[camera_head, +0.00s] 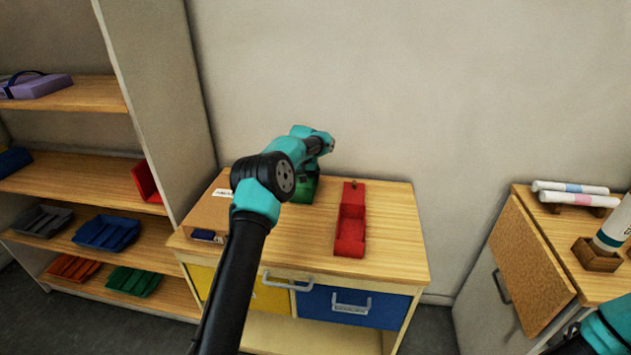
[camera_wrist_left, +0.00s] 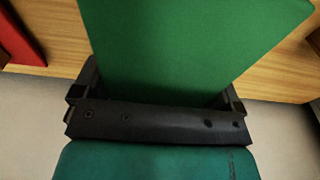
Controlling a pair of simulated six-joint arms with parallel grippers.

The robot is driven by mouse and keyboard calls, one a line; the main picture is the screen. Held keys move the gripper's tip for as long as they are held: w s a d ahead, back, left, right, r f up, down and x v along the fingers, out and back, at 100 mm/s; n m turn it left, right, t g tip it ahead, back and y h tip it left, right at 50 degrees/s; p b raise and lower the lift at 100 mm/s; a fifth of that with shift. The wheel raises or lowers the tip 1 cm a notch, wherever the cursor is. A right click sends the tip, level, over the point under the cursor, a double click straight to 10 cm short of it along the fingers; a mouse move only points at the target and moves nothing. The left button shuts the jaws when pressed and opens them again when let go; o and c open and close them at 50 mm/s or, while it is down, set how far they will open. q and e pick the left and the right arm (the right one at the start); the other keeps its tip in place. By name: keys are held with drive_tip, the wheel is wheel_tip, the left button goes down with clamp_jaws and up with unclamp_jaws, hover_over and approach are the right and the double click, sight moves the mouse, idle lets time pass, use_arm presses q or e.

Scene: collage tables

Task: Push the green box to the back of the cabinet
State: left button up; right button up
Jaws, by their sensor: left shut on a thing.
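The green box (camera_head: 304,189) is on the wooden cabinet top (camera_head: 388,215), toward its back left, mostly hidden behind my left arm in the head view. In the left wrist view the green box (camera_wrist_left: 195,50) fills the top middle. My left gripper (camera_wrist_left: 160,98) is shut on it, with a dark finger at each side. The head view does not show the fingers clearly. My right arm shows only at the bottom right corner of the head view, and its gripper is out of view.
A red open holder (camera_head: 350,225) stands right of the green box. A brown box (camera_head: 208,215) is at the cabinet's left edge, beside a tall shelf (camera_head: 150,90). The wall is behind. The cabinet top's right side is clear. Another table (camera_head: 565,240) is at right.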

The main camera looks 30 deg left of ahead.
idle(0.3)
use_arm(q)
drive_tip(key=o, duration=0.6)
drive_tip(key=shift+o, duration=0.2)
drive_tip(key=shift+r, duration=0.2)
wheel_tip(320, 180, up, 17)
drive_tip(key=s, duration=0.2)
drive_tip(key=shift+d, duration=0.25)
